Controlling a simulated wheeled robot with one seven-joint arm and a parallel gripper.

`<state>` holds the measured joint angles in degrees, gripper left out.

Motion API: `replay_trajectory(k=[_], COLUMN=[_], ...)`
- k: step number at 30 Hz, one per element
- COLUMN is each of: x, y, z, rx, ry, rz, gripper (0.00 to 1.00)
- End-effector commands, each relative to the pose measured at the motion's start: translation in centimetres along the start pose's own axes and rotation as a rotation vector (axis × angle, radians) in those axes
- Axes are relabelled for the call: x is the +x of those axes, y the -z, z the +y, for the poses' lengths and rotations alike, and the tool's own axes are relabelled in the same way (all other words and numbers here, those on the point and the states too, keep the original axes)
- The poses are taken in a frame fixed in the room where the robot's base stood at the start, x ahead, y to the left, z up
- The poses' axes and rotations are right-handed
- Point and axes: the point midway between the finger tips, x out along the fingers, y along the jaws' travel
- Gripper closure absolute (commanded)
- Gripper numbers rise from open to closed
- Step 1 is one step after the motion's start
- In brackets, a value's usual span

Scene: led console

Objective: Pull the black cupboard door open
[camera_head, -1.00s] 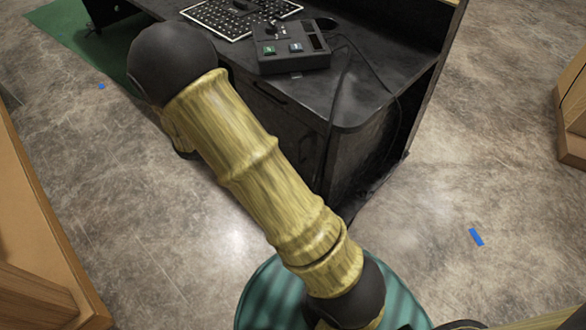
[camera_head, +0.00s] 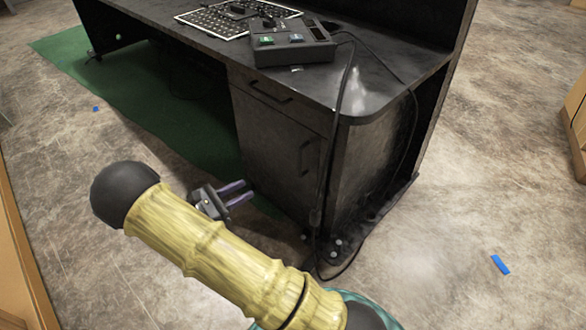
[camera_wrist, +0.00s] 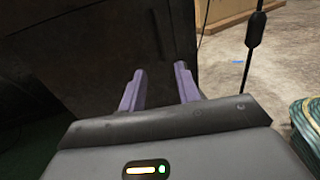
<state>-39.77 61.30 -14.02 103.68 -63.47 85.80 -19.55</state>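The black cupboard door (camera_head: 275,150) is shut, on the front of the dark desk below a drawer. Its vertical handle (camera_head: 306,157) is near the door's right edge. My gripper (camera_head: 245,192) is low in front of the door, left of and below the handle, its two purple fingers apart and pointing at the cupboard. In the wrist view my gripper (camera_wrist: 158,85) is open with nothing between the fingers, and the dark door front (camera_wrist: 100,60) fills the space ahead. The fingers look apart from the handle.
The drawer (camera_head: 262,92) above the door is shut. A control box (camera_head: 290,42) and a perforated panel (camera_head: 225,20) lie on the desktop (camera_head: 360,75). A black cable (camera_head: 333,150) hangs past the cupboard's front right corner, right of the handle. A green mat (camera_head: 165,110) lies left.

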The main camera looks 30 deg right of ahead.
Motion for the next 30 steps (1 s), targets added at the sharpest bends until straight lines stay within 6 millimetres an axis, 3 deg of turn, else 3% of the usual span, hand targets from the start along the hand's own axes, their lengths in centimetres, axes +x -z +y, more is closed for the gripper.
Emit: replay_trajectory(k=[5, 11, 30], x=[0.3, 2.3, 13.6], y=[0.1, 0.3, 0.5], z=[0.0, -0.1, -0.1], rx=[0.0, 0.0, 0.002], ry=[0.002, 0.004, 0.005], rz=[0.001, 0.002, 0.003], gripper=[0.67, 0.67, 0.67])
